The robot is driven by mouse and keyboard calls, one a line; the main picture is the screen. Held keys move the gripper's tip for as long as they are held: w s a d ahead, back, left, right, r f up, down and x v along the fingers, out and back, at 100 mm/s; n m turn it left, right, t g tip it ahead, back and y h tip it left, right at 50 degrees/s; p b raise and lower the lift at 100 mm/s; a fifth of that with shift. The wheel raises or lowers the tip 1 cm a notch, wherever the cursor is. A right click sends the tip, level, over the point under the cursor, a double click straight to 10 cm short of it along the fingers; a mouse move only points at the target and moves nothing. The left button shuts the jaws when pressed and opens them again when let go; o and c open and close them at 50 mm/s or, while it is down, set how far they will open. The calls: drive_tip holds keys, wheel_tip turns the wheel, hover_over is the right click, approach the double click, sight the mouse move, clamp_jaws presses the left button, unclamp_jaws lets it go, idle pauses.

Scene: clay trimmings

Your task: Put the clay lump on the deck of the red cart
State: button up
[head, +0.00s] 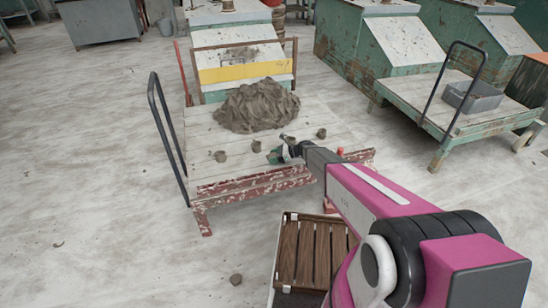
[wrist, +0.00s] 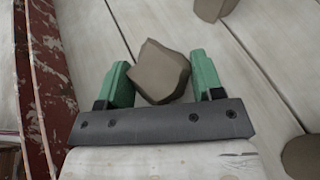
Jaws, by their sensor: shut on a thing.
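My gripper (head: 283,153) is over the front part of the red cart's deck (head: 200,130). In the wrist view its two green fingers are closed on a grey-brown, angular clay lump (wrist: 160,72), one finger on each side. Pale deck planks and the red chipped edge (wrist: 45,80) lie below it. I cannot tell whether the held lump touches the deck. The red cart has a worn red front rail (head: 255,188) and a dark handle at left. In the head view the held lump is mostly hidden by the gripper.
A large clay heap (head: 257,106) covers the deck's back middle. Small lumps sit in front of it, one at left (head: 220,156) and one at right (head: 321,133). Another lump (head: 236,280) lies on the floor. A slatted wooden stand (head: 312,250) is in front; a green cart (head: 450,100) stands right.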

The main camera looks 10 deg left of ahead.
drive_tip(key=shift+f, duration=0.15)
drive_tip(key=o, duration=1)
drive_tip(key=shift+d+r, duration=0.1)
drive_tip(key=shift+r, duration=0.2)
drive_tip(key=v, duration=0.7)
drive_tip(key=shift+d, duration=0.15)
